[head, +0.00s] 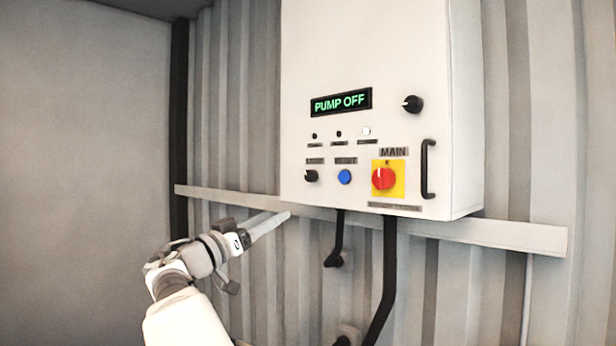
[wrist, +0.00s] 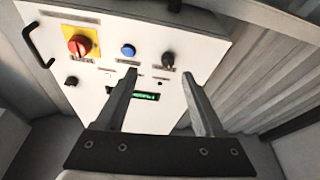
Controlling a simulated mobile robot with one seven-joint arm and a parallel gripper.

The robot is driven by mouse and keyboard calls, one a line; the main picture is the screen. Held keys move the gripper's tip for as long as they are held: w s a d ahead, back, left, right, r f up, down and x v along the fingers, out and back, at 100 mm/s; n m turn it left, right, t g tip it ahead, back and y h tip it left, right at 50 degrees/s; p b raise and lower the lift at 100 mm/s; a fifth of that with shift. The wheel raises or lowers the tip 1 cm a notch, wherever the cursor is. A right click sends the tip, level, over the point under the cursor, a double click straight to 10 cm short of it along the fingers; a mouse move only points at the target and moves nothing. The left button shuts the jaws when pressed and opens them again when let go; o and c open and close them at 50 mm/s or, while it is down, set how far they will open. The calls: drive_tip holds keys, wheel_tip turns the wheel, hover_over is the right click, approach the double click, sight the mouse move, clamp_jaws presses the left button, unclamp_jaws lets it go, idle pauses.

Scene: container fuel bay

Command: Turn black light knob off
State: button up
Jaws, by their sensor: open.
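A black knob (head: 311,176) sits at the lower left of the white control box, left of a blue button. A second black knob (head: 412,103) sits at the upper right of the box face. Their labels are too small to read, so I cannot tell which is the light knob. My gripper (head: 280,217) is below and left of the lower-left knob, apart from it. In the wrist view, my gripper (wrist: 160,73) is open and empty, and the lower-left knob (wrist: 168,60) shows beyond and between its fingertips. The upper-right knob also shows there (wrist: 71,81).
The box (head: 370,50) has a green "PUMP OFF" display (head: 341,102), a blue button (head: 345,177), a red MAIN switch (head: 383,178) on yellow, and a protruding black handle (head: 428,168). A horizontal rail (head: 500,233) and black cables (head: 388,270) lie below the box.

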drive_tip(key=a+r+t, duration=0.1)
drive_tip(key=a, duration=0.2)
drive_tip(key=p, duration=0.8)
approach(308, 177)
drive_tip(key=x, duration=0.6)
drive_tip(key=shift+w+d+r, duration=0.1)
drive_tip(key=shift+d+r, duration=0.05)
drive_tip(key=shift+r, duration=0.1)
drive_tip(key=shift+w+d+r+p, duration=0.1)
drive_tip(key=shift+w+d+p, duration=0.4)
drive_tip(key=shift+w, duration=0.1)
drive_tip(key=shift+c, duration=0.2)
clamp_jaws()
